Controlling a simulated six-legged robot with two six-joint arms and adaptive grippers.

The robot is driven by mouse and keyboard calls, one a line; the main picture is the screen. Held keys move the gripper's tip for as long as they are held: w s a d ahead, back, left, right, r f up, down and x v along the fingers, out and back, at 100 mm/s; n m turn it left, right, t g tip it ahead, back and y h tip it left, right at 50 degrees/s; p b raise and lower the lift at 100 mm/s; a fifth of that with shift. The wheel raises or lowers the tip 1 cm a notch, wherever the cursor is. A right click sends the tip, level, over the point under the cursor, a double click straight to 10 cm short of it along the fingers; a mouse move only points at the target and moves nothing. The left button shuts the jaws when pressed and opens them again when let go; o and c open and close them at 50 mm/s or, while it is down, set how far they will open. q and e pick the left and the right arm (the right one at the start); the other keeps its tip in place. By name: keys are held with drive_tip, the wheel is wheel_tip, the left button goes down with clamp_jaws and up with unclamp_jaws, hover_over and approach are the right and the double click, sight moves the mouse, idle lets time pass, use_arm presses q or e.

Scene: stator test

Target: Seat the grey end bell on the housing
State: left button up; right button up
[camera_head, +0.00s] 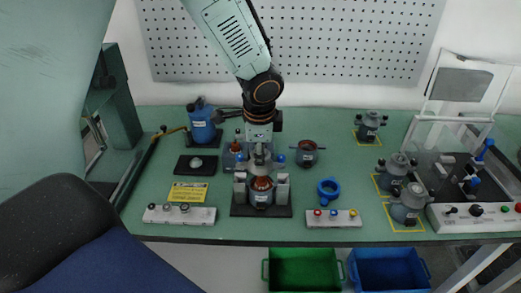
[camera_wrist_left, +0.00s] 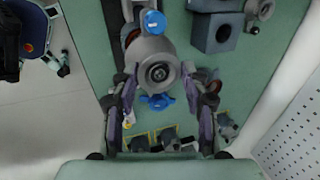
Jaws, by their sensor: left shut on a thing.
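My left gripper (camera_head: 259,150) points down over the middle of the bench, shut on the grey end bell (camera_head: 259,158). In the left wrist view the round end bell (camera_wrist_left: 158,72) sits between the fingers of my left gripper (camera_wrist_left: 161,98). The housing (camera_head: 261,198), with copper windings at its top, stands upright in a dark fixture (camera_head: 240,211) between grey blocks. The end bell is above the housing; whether they touch I cannot tell. My right gripper is not in view.
Blue knobs (camera_head: 280,158) flank the gripper. A blue ring (camera_head: 328,190) and another copper-wound part (camera_head: 307,153) lie to the right. A blue container (camera_head: 202,125) stands back left. Button boxes (camera_head: 180,214) line the front edge. Finished-looking motors (camera_head: 408,205) stand at right.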

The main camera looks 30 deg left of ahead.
sight(261, 178)
use_arm(q)
drive_tip(key=shift+w+d, duration=0.1)
drive_tip(key=shift+f, duration=0.15)
drive_tip(key=shift+f+b, duration=0.35)
drive_tip(key=shift+b, duration=0.1)
drive_tip(key=shift+f+b, duration=0.5)
drive_tip(key=shift+f, duration=0.15)
drive_tip(key=shift+f+b, duration=0.4)
drive_tip(key=shift+f, duration=0.1)
drive_tip(key=shift+f, duration=0.15)
drive_tip(key=shift+f+b, duration=1.05)
drive_tip(key=shift+b, duration=0.05)
